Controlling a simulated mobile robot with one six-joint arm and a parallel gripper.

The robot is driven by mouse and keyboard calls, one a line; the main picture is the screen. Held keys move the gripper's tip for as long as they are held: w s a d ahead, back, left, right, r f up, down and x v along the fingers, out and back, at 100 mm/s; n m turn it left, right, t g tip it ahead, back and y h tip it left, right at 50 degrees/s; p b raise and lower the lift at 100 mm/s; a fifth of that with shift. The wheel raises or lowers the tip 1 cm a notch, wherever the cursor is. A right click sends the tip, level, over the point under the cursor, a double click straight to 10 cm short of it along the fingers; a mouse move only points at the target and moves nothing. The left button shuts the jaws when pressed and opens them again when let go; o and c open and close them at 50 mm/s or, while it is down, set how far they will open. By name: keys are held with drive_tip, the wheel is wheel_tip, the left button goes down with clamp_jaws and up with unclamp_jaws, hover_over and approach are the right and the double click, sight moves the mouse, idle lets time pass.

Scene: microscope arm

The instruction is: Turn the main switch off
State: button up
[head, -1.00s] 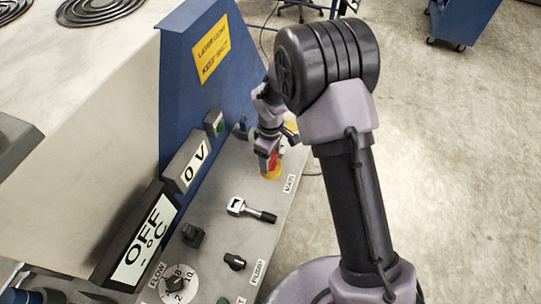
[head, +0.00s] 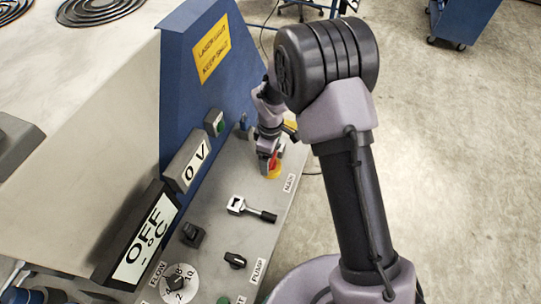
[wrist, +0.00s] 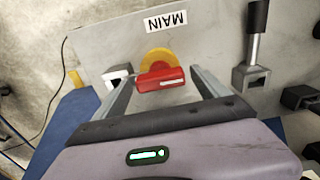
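The main switch (wrist: 161,80) has a red handle with a white mark on a yellow disc, beside a label reading MAIN. In the wrist view the handle lies crosswise between the two fingers of my gripper (wrist: 160,75), with a visible gap on each side. The gripper is open and holds nothing. In the head view the switch (head: 273,169) shows just below the gripper, near the panel's far end, and my arm hides part of the gripper. Contact with the handle cannot be seen.
The sloping panel (head: 218,212) also carries a metal lever (head: 250,210), a black knob (head: 235,260), a flow dial (head: 178,284) and a green button (head: 219,126). A display (head: 188,165) reads 0 V; another (head: 145,240) reads OFF. A blue upright housing borders the panel.

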wheel_tip(320, 180, up, 17)
drive_tip(key=p, duration=0.3)
drive_tip(key=shift+r, duration=0.2)
drive_tip(key=s+d+r+m+t+y+b, duration=0.1)
drive_tip(key=s+d+r+m+t+b, duration=0.1)
drive_tip(key=s+d+m+b, duration=0.35)
drive_tip(key=s+d+r+m+t+y+b, duration=0.1)
drive_tip(key=s+d+m+t+b, duration=0.15)
drive_tip(key=s+m+b, duration=0.65)
drive_tip(key=s+d+f+m+t+b, duration=0.1)
drive_tip(key=s+d+f+m+b, duration=0.1)
drive_tip(key=s, duration=0.7)
drive_tip(key=shift+d+f+m+b, duration=0.15)
drive_tip(key=shift+f+m+b, duration=0.5)
drive_tip(key=shift+f+m, duration=0.35)
